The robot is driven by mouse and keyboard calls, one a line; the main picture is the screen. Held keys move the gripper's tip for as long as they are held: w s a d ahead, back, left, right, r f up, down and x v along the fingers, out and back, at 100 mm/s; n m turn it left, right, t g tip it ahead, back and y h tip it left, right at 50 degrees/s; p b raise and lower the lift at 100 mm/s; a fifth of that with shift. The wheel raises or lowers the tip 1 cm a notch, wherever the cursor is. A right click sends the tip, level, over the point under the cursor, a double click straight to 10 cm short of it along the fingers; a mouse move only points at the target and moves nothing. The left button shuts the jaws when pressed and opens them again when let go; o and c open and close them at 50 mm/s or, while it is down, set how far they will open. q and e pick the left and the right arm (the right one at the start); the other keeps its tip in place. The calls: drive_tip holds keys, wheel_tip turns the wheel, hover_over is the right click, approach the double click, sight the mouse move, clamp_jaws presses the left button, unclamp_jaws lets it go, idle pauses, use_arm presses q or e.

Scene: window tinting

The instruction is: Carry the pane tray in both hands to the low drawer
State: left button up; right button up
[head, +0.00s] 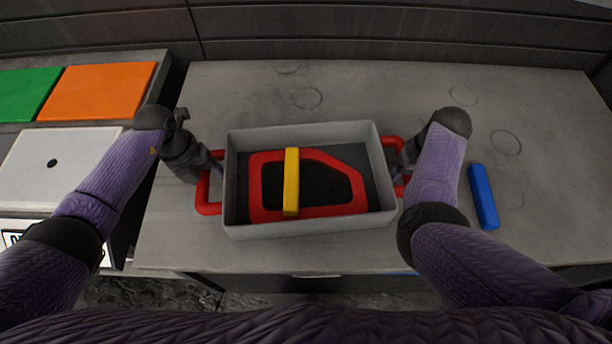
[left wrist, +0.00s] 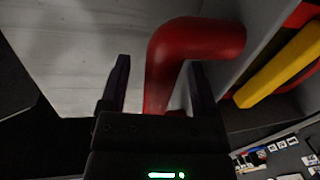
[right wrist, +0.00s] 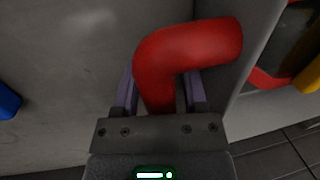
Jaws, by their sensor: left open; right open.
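The pane tray (head: 310,232) is a grey open box on the worktop, with a red handle on each short side. Inside lie a red-framed dark pane (head: 350,205) and a yellow bar (head: 291,182) across it. My left gripper (head: 212,160) is at the left red handle (head: 208,208); in the left wrist view its open fingers (left wrist: 158,85) stand either side of the handle (left wrist: 165,65). My right gripper (head: 402,165) is at the right handle (head: 398,188); in the right wrist view its open fingers (right wrist: 160,90) straddle the handle (right wrist: 185,50). The low drawer cannot be made out clearly.
A blue bar (head: 484,196) lies on the worktop (head: 540,150) right of my right arm. At left, a lower surface holds green (head: 25,92) and orange (head: 98,90) panels and a white panel (head: 50,160). The worktop behind the tray is clear apart from faint ring marks.

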use_arm(q)
drive_tip(key=c, duration=0.6)
use_arm(e)
drive_tip(key=c, duration=0.6)
use_arm(q)
drive_tip(key=shift+c, duration=1.4)
use_arm(e)
clamp_jaws()
use_arm(q)
clamp_jaws()
drive_tip(key=shift+r, duration=0.1)
use_arm(e)
drive_tip(key=shift+d, duration=0.1)
